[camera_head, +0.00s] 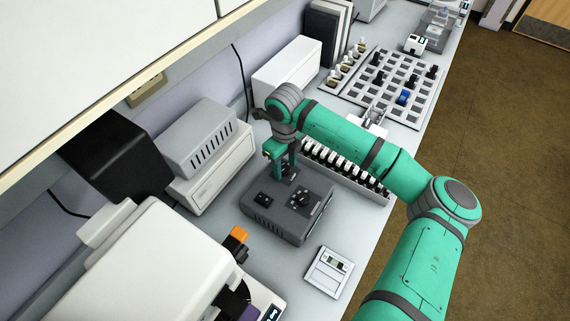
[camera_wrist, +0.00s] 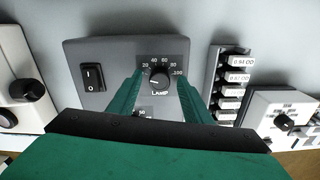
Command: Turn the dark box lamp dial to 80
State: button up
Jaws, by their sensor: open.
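The dark grey lamp box (camera_head: 262,225) sits on the bench in the head view; it also shows in the wrist view (camera_wrist: 110,55). Its round black lamp dial (camera_wrist: 159,76) is on the top face, with a printed scale from 20 to 100 around it. A pale mark on the dial seems to point left, toward the low end, but its exact reading is too small to tell. My gripper (camera_wrist: 160,80) is open, its green fingers on either side of the dial in the wrist view. In the head view my gripper (camera_head: 291,172) is over the box's back part. Finger contact cannot be told.
A black rocker switch (camera_wrist: 93,77) is left of the dial. A rack of labelled slots (camera_head: 345,172) stands close behind the box. A small white device (camera_head: 328,271) lies in front of it, and a white instrument (camera_head: 160,270) stands to the left.

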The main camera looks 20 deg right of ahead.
jog(key=c, duration=1.1)
jog(key=shift+o, duration=0.2)
